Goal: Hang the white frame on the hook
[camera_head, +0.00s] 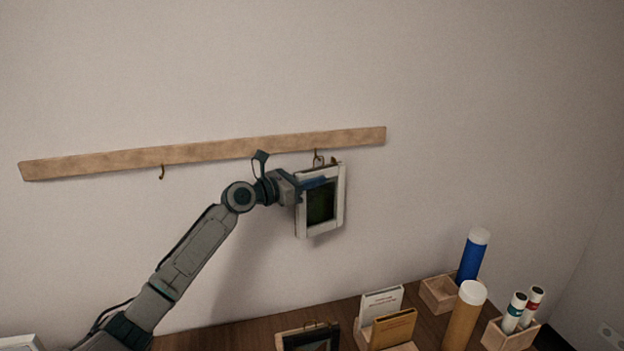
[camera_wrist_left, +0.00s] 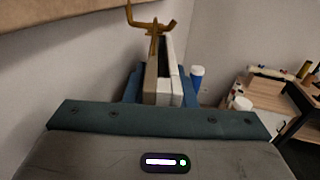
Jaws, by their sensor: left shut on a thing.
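The white frame (camera_head: 340,203), with a dark picture inside, is upright against the wall just below the right end of a wooden rail. My left gripper (camera_head: 312,185) is shut on its upper left part. In the left wrist view the frame (camera_wrist_left: 175,88) shows edge-on between blue fingers (camera_wrist_left: 160,90). A hook (camera_head: 316,153) on the rail is right above the frame, and a ring shows at the frame's top. A brass hook (camera_wrist_left: 150,22) shows beyond the frame in the wrist view. I cannot tell whether the ring is on the hook. My right gripper is out of view.
The wooden rail (camera_head: 210,152) has another, empty hook (camera_head: 162,172) to the left. Below, the table (camera_head: 225,340) holds a dark frame (camera_head: 308,338), a box of cards (camera_head: 382,304), a blue bottle (camera_head: 472,258), a tan bottle (camera_head: 463,318) and a marker box (camera_head: 510,335).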

